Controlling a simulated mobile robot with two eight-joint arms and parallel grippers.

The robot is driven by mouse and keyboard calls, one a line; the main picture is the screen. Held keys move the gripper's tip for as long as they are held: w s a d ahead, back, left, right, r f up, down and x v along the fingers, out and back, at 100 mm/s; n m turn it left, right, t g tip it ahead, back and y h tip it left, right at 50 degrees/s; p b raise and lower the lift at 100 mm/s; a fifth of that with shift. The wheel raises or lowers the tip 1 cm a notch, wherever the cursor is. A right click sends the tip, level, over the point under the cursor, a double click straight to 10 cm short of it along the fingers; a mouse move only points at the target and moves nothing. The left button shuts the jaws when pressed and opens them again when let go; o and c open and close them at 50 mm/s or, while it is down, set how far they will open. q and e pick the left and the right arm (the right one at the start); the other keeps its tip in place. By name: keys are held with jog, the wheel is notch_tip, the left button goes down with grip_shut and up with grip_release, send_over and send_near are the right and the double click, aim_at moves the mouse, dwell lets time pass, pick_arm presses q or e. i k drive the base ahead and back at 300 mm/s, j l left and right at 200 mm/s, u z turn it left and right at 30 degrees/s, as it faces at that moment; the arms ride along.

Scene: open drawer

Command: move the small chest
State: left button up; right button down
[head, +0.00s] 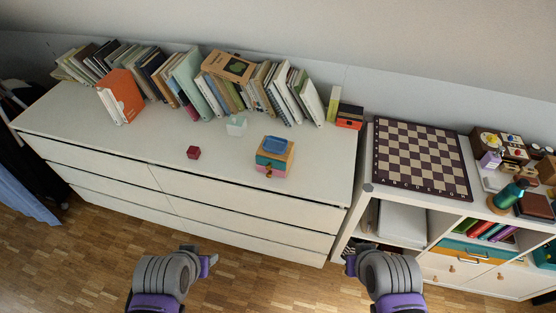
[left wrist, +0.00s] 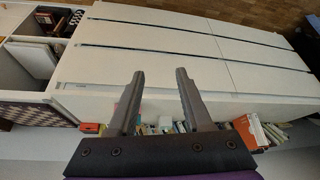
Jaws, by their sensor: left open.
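The small chest (head: 275,157) stands on the white dresser top near its front edge, right of the middle. It has a wooden body with teal and pink drawer fronts, a small knob in front and a blue, tray-like thing on top. My left gripper (head: 211,261) is in front of the dresser, low in the head view and well apart from the chest. In the left wrist view (left wrist: 158,82) its two fingers are spread with nothing between them. My right gripper (head: 350,264) is also apart from the chest, in front of the dresser's right end; its jaws are too small to judge.
The white dresser (head: 120,135) has a dark red cube (head: 193,153) and a pale mint object (head: 236,125) left of the chest. Books (head: 190,80) line the back. A chessboard (head: 420,158) lies on the shelf unit at right. The dresser's front left top is mostly clear.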

aim_at(287, 156)
jog(key=i+l+z, duration=0.2)
jog(key=l, duration=0.35)
jog(key=i+l+z, duration=0.15)
jog(key=i+l, duration=0.35)
